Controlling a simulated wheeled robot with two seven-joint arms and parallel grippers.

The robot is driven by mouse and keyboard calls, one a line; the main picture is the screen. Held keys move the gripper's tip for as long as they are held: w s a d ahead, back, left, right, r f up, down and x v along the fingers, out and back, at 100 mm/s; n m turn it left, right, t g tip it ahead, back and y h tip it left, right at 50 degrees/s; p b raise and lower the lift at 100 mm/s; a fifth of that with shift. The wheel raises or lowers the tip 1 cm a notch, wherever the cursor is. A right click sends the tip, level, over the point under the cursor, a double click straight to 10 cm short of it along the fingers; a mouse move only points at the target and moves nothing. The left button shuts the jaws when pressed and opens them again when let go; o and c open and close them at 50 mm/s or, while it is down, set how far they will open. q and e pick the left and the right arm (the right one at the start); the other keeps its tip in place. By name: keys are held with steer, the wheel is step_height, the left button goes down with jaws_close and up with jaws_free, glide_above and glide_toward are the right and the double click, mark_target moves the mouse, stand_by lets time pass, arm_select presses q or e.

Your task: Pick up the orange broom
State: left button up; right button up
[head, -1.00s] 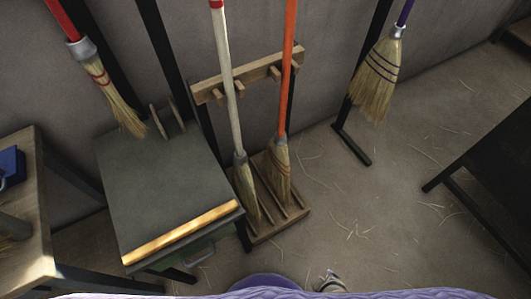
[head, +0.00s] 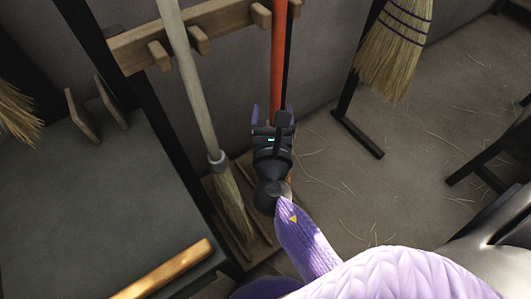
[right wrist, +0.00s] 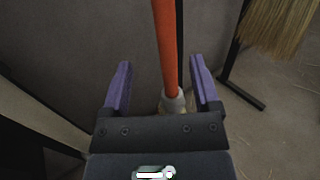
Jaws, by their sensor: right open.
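The orange broom (head: 278,65) stands upright in the wooden rack, its orange handle rising out of the top of the head view. My right gripper (head: 273,110) is at the lower part of this handle and hides the broom's head there. In the right wrist view the orange handle (right wrist: 166,50) passes between the two purple fingers of my open right gripper (right wrist: 161,88), with a gap on each side. A grey collar (right wrist: 172,104) shows low between the fingers. Whether the handle lies fully within finger depth is hard to tell. My left gripper is not in view.
A white-handled broom (head: 190,75) stands close to the left in the same wooden rack (head: 130,50). A hanging broom (head: 397,50) is at the right, beside a black stand (head: 360,138). A dark table (head: 80,190) is at the left. Straw-strewn floor (head: 340,195) is open at right.

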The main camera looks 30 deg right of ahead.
mark_target(276, 91)
steer(key=b+x, duration=0.1)
steer(key=x, duration=0.7)
steer(key=shift+s+d+b, duration=0.15)
steer(key=shift+d+b, duration=0.15)
steer(key=shift+b, duration=0.1)
jaws_close()
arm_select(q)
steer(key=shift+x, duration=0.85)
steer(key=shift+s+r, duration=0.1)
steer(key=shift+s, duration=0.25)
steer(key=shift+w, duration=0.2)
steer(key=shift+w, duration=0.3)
